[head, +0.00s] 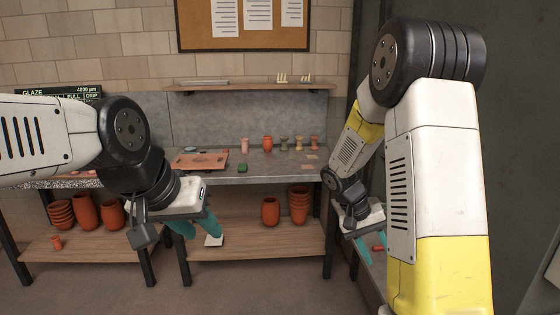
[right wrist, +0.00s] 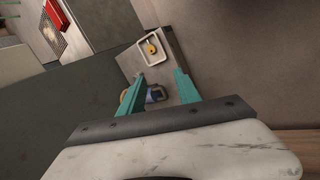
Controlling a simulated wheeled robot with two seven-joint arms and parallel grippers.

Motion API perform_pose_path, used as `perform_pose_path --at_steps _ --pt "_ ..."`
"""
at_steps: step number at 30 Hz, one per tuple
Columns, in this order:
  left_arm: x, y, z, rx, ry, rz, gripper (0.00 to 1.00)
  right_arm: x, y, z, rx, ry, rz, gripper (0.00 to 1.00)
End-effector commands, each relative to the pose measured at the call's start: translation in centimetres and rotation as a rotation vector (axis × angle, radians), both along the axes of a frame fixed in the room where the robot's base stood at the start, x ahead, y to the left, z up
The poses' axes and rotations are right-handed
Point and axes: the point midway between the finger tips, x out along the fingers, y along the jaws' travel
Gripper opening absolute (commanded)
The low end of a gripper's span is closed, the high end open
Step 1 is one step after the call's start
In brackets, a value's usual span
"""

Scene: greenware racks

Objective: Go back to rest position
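My left gripper (head: 197,230) is in the head view, in front of the bench and lower shelf. Its teal fingers look apart, with nothing seen between them. My right gripper (head: 376,251) is lower right in the head view, partly behind my right arm. In the right wrist view my right gripper (right wrist: 160,75) has its two teal fingers spread, with nothing held. A blue object (right wrist: 156,94) shows beyond the fingers, partly hidden by one of them.
A grey bench (head: 255,172) holds several small pots and a reddish board (head: 200,160). Terracotta pots (head: 270,211) stand on the wooden shelf (head: 255,245) below. A pale tray (right wrist: 151,50) with a yellow item shows in the right wrist view. A grey wall rises at right.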

Motion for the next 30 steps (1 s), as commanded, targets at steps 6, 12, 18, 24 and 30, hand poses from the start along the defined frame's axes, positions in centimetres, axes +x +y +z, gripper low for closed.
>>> perform_pose_path --at_steps 6,12,18,24,30 --pt "0.0 0.0 0.0 0.000 0.000 0.000 0.36 -3.8 3.3 6.6 0.250 -0.136 0.047 0.40" --pt "0.0 0.0 0.0 0.000 0.000 0.000 0.36 -7.7 6.2 11.9 0.428 -0.289 0.134 0.40" --pt "0.0 0.0 0.0 0.000 0.000 0.000 0.36 -11.8 9.0 16.2 0.547 -0.460 0.248 0.40" --pt "0.0 0.0 0.0 0.000 0.000 0.000 0.36 -14.6 10.8 18.4 0.597 -0.583 0.335 0.40" --pt "0.0 0.0 0.0 0.000 0.000 0.000 0.36 -15.5 11.3 18.9 0.608 -0.621 0.365 0.40"
